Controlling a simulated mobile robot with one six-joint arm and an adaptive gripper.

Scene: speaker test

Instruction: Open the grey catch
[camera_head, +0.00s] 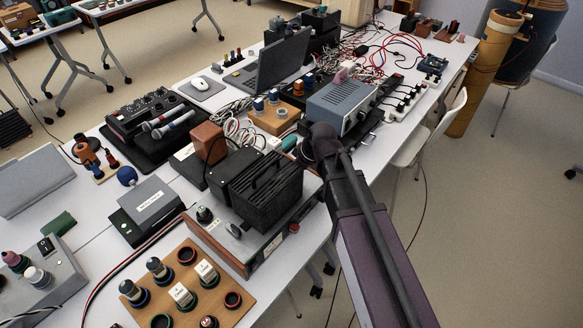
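I cannot single out the grey catch with certainty. A small dark grey oval piece (234,230) sits on the front of a low grey device with wooden sides (262,243), beside a round knob (205,214); whether it is the catch I cannot tell. A black ribbed case with a handle (262,183) stands on that device and covers much of its top. My arm reaches in from the lower right, and its dark joint shows just right of the case. My gripper does not show; its fingers are hidden or out of frame.
A wooden board with plugs and rings (230,287) lies in front. A silver-blue instrument (342,103), a laptop (277,62), microphones (168,125) and tangled cables crowd the white table. A white chair (430,130) stands at right. Open floor (500,240) lies beyond it.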

